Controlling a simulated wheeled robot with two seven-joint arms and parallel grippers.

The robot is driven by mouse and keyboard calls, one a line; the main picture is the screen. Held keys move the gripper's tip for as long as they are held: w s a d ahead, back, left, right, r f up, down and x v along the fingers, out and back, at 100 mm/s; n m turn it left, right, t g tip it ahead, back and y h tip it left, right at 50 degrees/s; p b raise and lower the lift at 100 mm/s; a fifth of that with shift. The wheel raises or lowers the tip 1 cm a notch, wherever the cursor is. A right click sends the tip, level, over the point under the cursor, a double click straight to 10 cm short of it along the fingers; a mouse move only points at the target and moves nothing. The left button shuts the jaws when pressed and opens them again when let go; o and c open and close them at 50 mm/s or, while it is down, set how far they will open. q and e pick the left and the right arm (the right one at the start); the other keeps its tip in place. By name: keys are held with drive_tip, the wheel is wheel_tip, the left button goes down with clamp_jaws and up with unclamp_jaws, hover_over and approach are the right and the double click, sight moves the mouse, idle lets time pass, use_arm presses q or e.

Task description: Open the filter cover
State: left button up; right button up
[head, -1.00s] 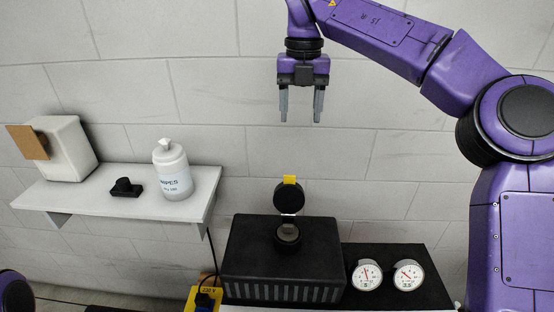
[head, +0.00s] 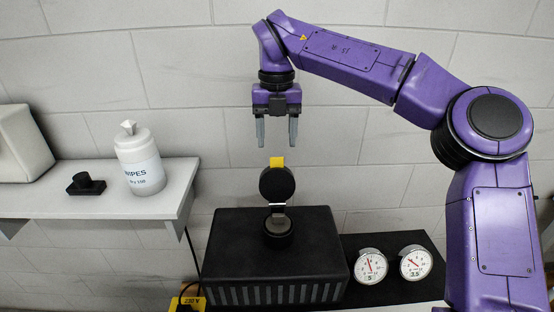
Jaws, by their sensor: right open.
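The filter cover (head: 277,185) is a round black lid with a yellow tab (head: 277,162) on its top edge. It stands raised and upright above a round black filter opening (head: 278,228), joined by a light metallic piece. The opening sits on top of a black box (head: 230,255) with a slotted front. My right gripper (head: 277,133) is open, points down and is empty. It is above the cover in the picture and seems apart from it. My left gripper is not in view.
Two round gauges (head: 371,267) stand right of the box on a black panel. A shelf (head: 125,202) at the left carries a wipes canister (head: 139,160), a small black item (head: 85,184) and a white box (head: 20,145). A yellow 230 V box (head: 188,303) is below.

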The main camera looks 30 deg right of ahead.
sight(277, 158)
wheel_tip(277, 158, down, 6)
drive_tip(key=shift+w+r, duration=0.1)
drive_tip(key=shift+r, duration=0.15)
